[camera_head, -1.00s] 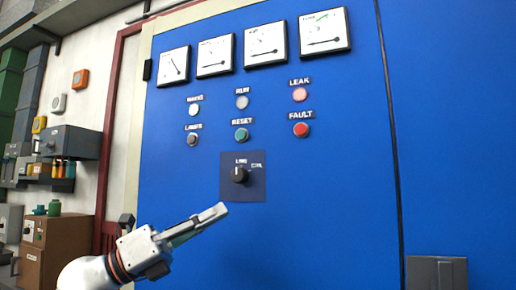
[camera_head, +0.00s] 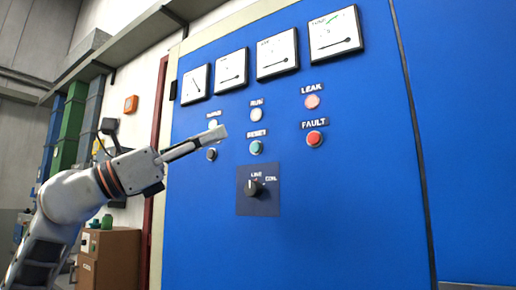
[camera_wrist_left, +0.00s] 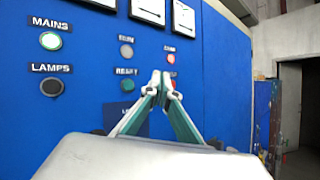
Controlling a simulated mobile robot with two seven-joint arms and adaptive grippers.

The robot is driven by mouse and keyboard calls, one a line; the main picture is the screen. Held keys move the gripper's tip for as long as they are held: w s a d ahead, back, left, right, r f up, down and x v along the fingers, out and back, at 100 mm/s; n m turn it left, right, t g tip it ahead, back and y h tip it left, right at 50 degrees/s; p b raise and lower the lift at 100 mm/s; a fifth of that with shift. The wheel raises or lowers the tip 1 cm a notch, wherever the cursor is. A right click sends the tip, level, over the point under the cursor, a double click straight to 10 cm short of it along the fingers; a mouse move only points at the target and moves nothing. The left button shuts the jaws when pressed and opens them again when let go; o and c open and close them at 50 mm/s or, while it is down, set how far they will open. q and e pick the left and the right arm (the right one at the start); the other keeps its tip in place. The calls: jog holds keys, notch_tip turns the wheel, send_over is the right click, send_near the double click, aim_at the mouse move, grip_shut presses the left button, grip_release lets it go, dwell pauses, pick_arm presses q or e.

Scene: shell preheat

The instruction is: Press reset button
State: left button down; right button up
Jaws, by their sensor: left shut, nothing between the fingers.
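The green reset button (camera_head: 256,147) sits under its RESET label on the blue panel (camera_head: 350,220). It also shows in the left wrist view (camera_wrist_left: 128,85), just left of the fingertips. My left gripper (camera_head: 224,133) is shut and empty. In the head view its tips lie up and left of the reset button, between the two lamp rows. In the left wrist view the closed fingertips (camera_wrist_left: 162,76) point toward the panel and partly cover the red fault button. I cannot tell how far the tips are from the panel. My right gripper is not in view.
The red FAULT button (camera_head: 314,139) is right of reset, and the black LAMPS button (camera_head: 212,154) is left. A dark rotary switch (camera_head: 253,187) is below. Several gauges (camera_head: 277,54) line the top. A brown cabinet (camera_head: 110,258) stands at left.

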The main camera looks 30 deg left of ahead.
aim_at(255, 147)
pick_arm(q)
jog(key=shift+w, duration=0.15)
jog(key=shift+w+d+p, duration=0.2)
jog(key=shift+w+p, duration=0.65)
jog(key=shift+w, duration=1.3)
jog(key=shift+w+d+p, duration=0.15)
jog(key=shift+w+p, duration=0.65)
jog(key=shift+w, duration=1.35)
jog(key=shift+w, duration=0.1)
jog(key=shift+w, duration=0.3)
